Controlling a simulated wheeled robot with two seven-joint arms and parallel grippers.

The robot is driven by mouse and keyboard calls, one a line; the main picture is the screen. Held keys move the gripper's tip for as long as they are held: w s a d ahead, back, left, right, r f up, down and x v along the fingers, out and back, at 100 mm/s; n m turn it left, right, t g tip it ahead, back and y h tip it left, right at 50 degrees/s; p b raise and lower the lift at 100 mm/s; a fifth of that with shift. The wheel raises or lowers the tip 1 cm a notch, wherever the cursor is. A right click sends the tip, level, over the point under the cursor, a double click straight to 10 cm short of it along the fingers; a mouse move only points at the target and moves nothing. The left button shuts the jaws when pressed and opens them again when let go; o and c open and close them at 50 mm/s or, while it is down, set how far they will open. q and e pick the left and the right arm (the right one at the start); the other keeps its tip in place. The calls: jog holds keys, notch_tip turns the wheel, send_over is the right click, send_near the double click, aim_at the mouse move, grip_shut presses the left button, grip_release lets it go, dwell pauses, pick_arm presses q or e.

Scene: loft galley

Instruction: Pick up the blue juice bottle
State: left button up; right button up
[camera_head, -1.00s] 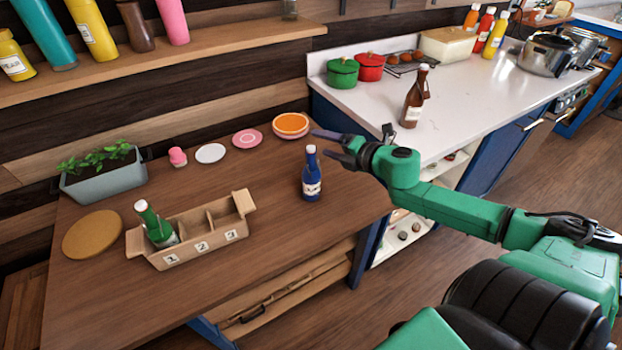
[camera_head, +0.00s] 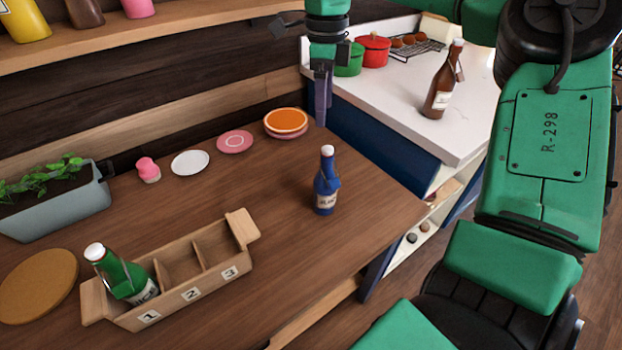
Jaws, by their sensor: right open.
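The blue juice bottle (camera_head: 326,184) stands upright on the wooden table (camera_head: 275,270), near its right side. It has a white cap and a pale label. My right gripper (camera_head: 321,110) hangs pointing down above and behind the bottle, near the table's back right corner. It is open, empty and apart from the bottle; one finger largely hides the other. My left gripper is not in view.
A wooden crate (camera_head: 165,310) with numbered compartments stands left of the bottle, a green bottle (camera_head: 122,277) leaning in compartment 1. Plates (camera_head: 286,122) lie at the back. A brown bottle (camera_head: 442,82) stands on the white counter. Table around the blue bottle is clear.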

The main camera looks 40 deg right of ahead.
send_over(327, 160)
jog(key=d, duration=0.1)
jog(key=f, duration=0.5)
jog(key=shift+w+d+f+p, duration=0.2)
jog(key=shift+w+p, duration=0.1)
jog(key=shift+w, duration=0.1)
jog(key=f, duration=0.1)
jog(key=w+f, duration=0.1)
jog(key=shift+f, duration=0.35)
jog(key=f, duration=0.1)
jog(key=f+p, duration=0.1)
jog(key=s+f, duration=0.1)
jog(key=f, duration=0.1)
jog(key=shift+a+p, duration=0.25)
jog(key=shift+p, duration=0.1)
jog(key=shift+f, duration=0.4)
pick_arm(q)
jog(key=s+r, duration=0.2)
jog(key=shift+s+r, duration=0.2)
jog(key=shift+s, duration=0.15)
pick_arm(e)
jog(key=shift+w+f, duration=0.1)
jog(key=shift+w, duration=0.1)
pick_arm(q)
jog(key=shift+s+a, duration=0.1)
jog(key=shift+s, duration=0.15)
pick_arm(e)
grip_shut()
